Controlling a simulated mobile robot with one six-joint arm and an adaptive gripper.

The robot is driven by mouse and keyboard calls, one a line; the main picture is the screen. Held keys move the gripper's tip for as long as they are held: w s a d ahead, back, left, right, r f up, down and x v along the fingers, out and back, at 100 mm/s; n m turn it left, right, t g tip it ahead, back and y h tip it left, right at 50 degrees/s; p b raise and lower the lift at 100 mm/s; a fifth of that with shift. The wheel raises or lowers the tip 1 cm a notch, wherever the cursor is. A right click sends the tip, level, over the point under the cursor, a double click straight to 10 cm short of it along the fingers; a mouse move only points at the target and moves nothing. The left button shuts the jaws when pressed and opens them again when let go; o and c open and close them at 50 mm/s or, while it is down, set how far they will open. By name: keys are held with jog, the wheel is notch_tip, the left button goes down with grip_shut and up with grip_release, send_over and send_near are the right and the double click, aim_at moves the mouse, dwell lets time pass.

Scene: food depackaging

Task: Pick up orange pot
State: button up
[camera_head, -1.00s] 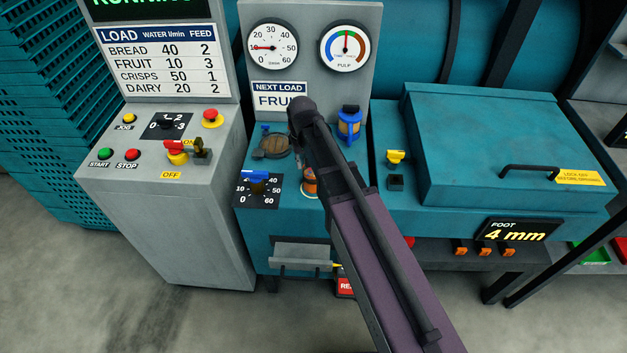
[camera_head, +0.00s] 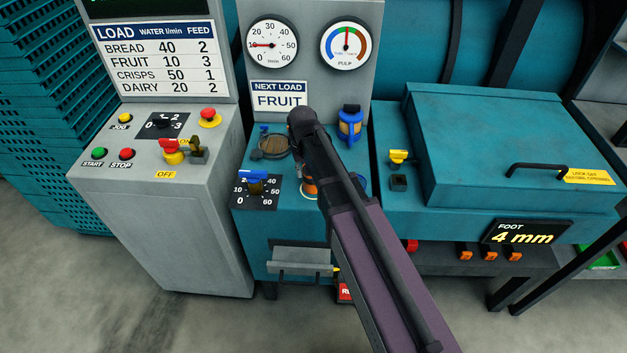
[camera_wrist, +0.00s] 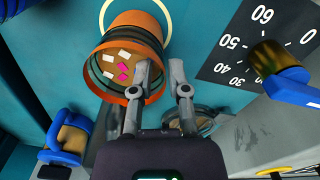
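The orange pot (camera_wrist: 152,26) is in the upper left of the wrist view, its open mouth towards the camera, with white and pink pieces inside. In the head view a strip of the orange pot (camera_head: 309,188) shows on the teal cabinet, partly hidden behind my arm. My gripper (camera_wrist: 162,72) is open. Its left finger overlaps the pot's mouth and rim in the wrist view, and its right finger is outside the rim. Contact cannot be told. In the head view my arm hides most of the gripper.
A blue-handled dial (camera_head: 257,184) is left of the pot. A blue-and-orange container (camera_head: 350,122) stands behind it, and a round brown-topped fitting (camera_head: 274,146) lies behind left. A grey control console (camera_head: 150,200) stands left; a teal lidded box (camera_head: 500,140) is at right.

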grip_shut()
jog(key=shift+r, duration=0.2)
dwell(0.4)
jog(key=shift+r+p, duration=0.7)
jog(key=shift+p, duration=0.25)
jog(key=s, duration=1.8)
jog(key=shift+a+f, duration=0.15)
jog(key=shift+a, duration=0.15)
